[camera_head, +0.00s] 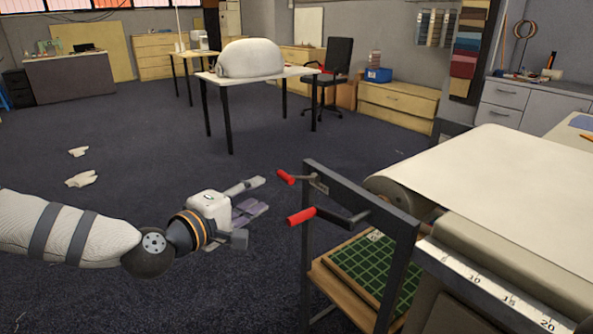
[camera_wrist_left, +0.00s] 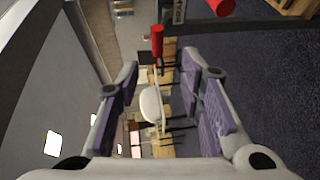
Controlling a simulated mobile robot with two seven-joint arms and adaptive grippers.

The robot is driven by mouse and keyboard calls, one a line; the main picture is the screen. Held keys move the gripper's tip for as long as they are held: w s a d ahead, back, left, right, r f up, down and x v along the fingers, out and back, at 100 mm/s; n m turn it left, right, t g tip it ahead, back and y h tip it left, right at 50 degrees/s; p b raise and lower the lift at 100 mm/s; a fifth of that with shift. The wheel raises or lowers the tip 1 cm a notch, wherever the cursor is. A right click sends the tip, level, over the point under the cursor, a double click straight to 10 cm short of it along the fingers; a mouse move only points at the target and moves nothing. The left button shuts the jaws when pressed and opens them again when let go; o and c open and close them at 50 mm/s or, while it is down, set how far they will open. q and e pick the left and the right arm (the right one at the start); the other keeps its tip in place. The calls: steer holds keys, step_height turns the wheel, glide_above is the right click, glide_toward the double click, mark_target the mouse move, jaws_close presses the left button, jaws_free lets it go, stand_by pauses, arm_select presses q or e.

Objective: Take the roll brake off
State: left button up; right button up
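Two red-handled levers sit on the dark frame at the end of the cloth table. The farther red handle (camera_head: 285,177) and the nearer red handle (camera_head: 301,216) both point left; I cannot tell which is the roll brake. My left gripper (camera_head: 262,194) is open and empty, left of the handles and apart from both. In the left wrist view, the open fingers (camera_wrist_left: 160,95) have no object between them. One red handle (camera_wrist_left: 157,40) is just beyond the fingertips there, and the other red handle (camera_wrist_left: 222,6) is cut by the top edge. My right gripper is not in view.
The dark upright frame (camera_head: 341,194) stands beside the cloth roll (camera_head: 398,197) and the long table with pale cloth (camera_head: 490,185). A green gridded mat (camera_head: 372,272) lies on a low wooden shelf inside it.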

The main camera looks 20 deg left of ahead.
mark_target(283, 178)
arm_select(q)
steer(key=x, duration=0.5)
steer(key=b+x, duration=0.1)
steer(key=x, duration=0.5)
steer(key=shift+s+d+r+b, duration=0.1)
steer(key=shift+d+b, duration=0.1)
steer(key=shift+b, duration=0.1)
steer(key=shift+w, duration=0.35)
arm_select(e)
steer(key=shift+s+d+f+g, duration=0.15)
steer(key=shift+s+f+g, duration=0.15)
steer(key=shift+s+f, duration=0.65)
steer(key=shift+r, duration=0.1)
arm_select(q)
steer(key=shift+r, duration=0.1)
jaws_close()
